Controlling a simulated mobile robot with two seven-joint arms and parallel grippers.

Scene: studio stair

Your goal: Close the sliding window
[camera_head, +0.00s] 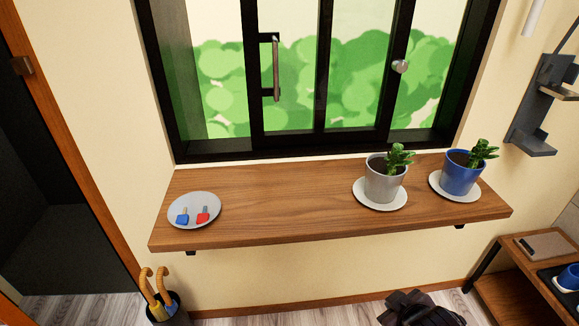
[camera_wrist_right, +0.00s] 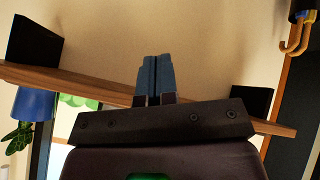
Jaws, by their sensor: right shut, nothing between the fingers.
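The window (camera_head: 322,148) has a black frame and stands behind the wooden sill shelf in the head view. Its sash carries a vertical bar handle (camera_head: 276,68) left of the middle. A round pale knob (camera_head: 400,67) sits on an upright farther right. Green foliage shows through the window; how wide any gap is, I cannot tell. My right gripper (camera_wrist_right: 153,78) is shut and empty in the right wrist view. A dark part of my right arm shows at the bottom of the head view, below the shelf and apart from the window. My left gripper is not in view.
The wooden shelf (camera_head: 290,205) carries a plate (camera_head: 194,199) with blue and red keys, a grey pot (camera_head: 384,182) and a blue pot (camera_head: 461,176). An umbrella stand (camera_head: 170,312) is at lower left, a small table (camera_head: 515,255) at right. The shelf's middle is clear.

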